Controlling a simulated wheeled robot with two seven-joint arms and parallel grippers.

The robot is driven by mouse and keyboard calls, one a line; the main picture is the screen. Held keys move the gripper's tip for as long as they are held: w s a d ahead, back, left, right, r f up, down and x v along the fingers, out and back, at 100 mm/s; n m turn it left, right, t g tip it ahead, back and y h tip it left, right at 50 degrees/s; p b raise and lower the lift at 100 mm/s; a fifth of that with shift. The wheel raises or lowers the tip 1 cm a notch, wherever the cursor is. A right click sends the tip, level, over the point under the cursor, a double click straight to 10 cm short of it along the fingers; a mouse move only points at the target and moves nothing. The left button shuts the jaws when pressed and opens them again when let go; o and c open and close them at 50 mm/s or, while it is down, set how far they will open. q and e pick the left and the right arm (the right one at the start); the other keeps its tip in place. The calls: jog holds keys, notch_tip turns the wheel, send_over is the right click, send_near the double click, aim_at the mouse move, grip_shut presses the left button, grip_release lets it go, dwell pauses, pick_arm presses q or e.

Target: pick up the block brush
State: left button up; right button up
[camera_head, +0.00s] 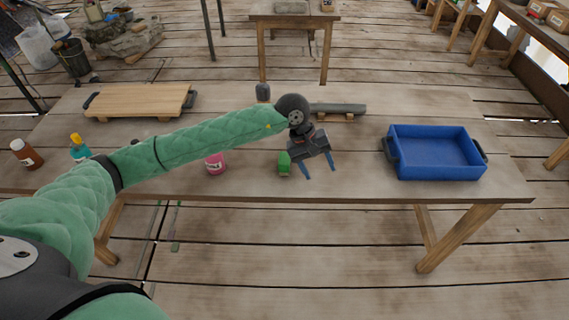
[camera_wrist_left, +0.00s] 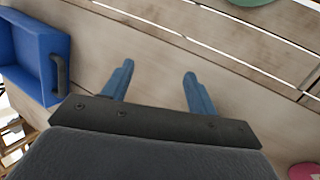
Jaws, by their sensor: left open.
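In the left wrist view the same open gripper (camera_wrist_left: 157,72) is over bare tabletop, and no brush shows there. My right gripper is not in view.
A blue tray (camera_head: 436,178) is at the right of the table (camera_head: 350,187). A pink pot (camera_head: 215,163) and bottles (camera_head: 80,149) are to the left. A wooden board (camera_head: 140,99), a dark upright thing (camera_head: 263,92) and a grey cylinder (camera_head: 338,108) are behind.

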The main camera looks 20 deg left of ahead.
aim_at(285, 158)
pick_arm(q)
jog(key=w+a+y, duration=0.1)
jog(key=a, duration=0.2)
jog(key=w+a+m+y, duration=0.1)
jog(key=a+y, duration=0.1)
jog(key=a, duration=0.2)
jog(key=w+a+y, duration=0.2)
jog(key=a, duration=0.1)
jog(key=shift+w+a+r+t, duration=0.1)
jog(key=shift+a+r+t, duration=0.15)
jog(key=shift+t, duration=0.15)
jog(key=shift+a+f+m, duration=0.15)
jog(key=shift+a+m, duration=0.05)
jog(key=shift+m, duration=0.1)
jog(key=shift+f+p, duration=0.4)
jog(key=shift+f, duration=0.65)
jog(key=f+p, duration=0.1)
jog(key=f, duration=0.1)
jog(key=f+p, duration=0.2)
jog(key=shift+w+a, duration=0.2)
jog(key=shift+f, duration=0.65)
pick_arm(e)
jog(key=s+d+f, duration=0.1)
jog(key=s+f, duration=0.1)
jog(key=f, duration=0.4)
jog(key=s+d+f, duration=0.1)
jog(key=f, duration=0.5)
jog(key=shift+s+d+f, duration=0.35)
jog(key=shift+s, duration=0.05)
